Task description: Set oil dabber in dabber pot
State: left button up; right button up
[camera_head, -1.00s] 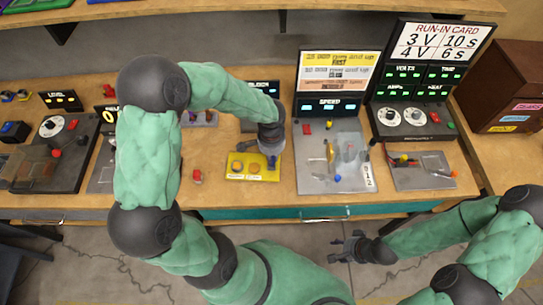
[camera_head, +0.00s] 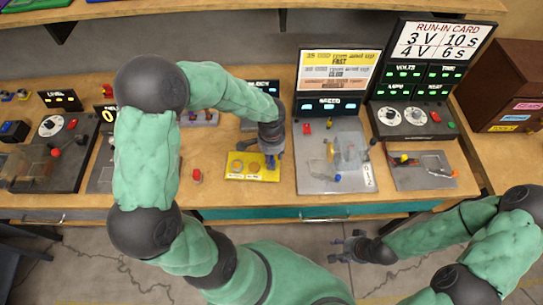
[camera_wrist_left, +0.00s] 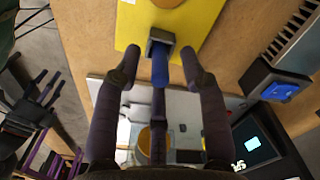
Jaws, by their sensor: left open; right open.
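The oil dabber, seen as a blue handle (camera_wrist_left: 160,68), has its far end in a small dark square pot (camera_wrist_left: 160,40) on the yellow plate (camera_wrist_left: 210,15). My left gripper (camera_wrist_left: 160,72) is open, with its fingers spread on either side of the blue handle. I cannot tell how deep the dabber sits. In the head view the blue handle (camera_head: 271,161) shows just below my left gripper (camera_head: 268,150), at the right end of the yellow plate (camera_head: 252,178). My right gripper (camera_head: 347,247) is open and empty, over the floor in front of the bench.
A grey plate with a clear cover (camera_head: 335,180) stands right of the yellow plate, under a speed display (camera_head: 331,106). A small red object (camera_head: 196,175) lies to the left. A dial console (camera_head: 410,118) and a brown cabinet (camera_head: 508,85) stand further right.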

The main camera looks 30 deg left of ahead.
pick_arm(q)
notch_tip(320, 180, up, 12)
jog(key=shift+f, duration=0.25)
dwell(0.3)
